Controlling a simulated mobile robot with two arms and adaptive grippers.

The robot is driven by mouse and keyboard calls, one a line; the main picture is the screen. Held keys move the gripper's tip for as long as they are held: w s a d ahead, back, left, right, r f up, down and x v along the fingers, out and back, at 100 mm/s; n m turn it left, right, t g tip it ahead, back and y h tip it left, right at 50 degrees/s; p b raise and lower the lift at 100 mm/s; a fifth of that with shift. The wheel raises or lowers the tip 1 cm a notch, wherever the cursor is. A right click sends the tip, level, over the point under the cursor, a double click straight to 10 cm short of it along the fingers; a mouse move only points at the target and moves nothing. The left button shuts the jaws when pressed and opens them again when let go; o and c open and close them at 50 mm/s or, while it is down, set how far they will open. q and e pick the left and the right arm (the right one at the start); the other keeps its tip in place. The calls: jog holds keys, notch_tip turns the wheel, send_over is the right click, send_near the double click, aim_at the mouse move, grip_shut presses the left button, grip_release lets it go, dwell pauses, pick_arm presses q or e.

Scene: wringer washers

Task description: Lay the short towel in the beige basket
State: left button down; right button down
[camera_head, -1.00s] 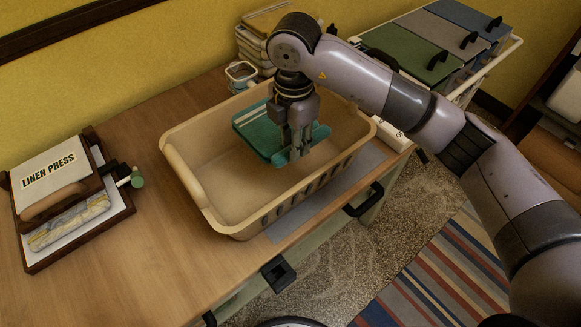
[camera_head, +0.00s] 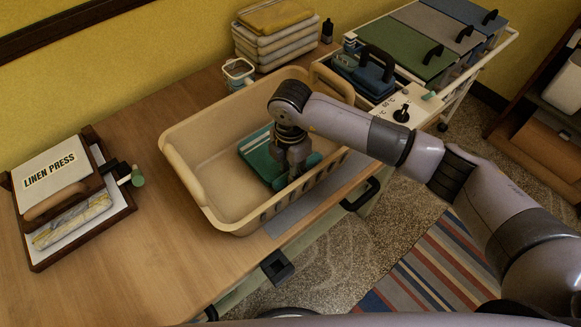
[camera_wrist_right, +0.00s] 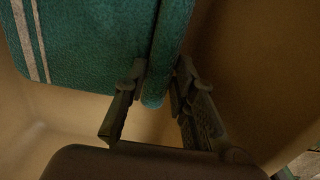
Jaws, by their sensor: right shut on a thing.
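The beige basket (camera_head: 190,150) stands on the wooden table, open at the top. My right gripper (camera_head: 296,172) reaches down inside it and is shut on the short towel (camera_head: 257,158), a folded teal cloth with pale stripes. The towel is low in the basket; I cannot tell whether it rests on the floor of it. In the right wrist view the towel (camera_wrist_right: 90,45) passes between the two fingers (camera_wrist_right: 155,105), with the basket's beige inside (camera_wrist_right: 50,120) around it. My left gripper is not in view.
A linen press (camera_head: 65,205) stands on the left of the table. A stack of folded cloths (camera_head: 275,40) and a small cup (camera_head: 238,73) are behind the basket. A washer with a dial (camera_head: 400,113) and lidded bins (camera_head: 410,50) are at the right.

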jog(key=c, duration=1.8)
grip_release()
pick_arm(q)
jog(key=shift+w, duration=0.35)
pick_arm(e)
jog(key=o, duration=0.5)
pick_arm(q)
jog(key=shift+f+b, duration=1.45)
pick_arm(e)
jog(key=shift+r, duration=6.1)
jog(key=shift+f, duration=0.1)
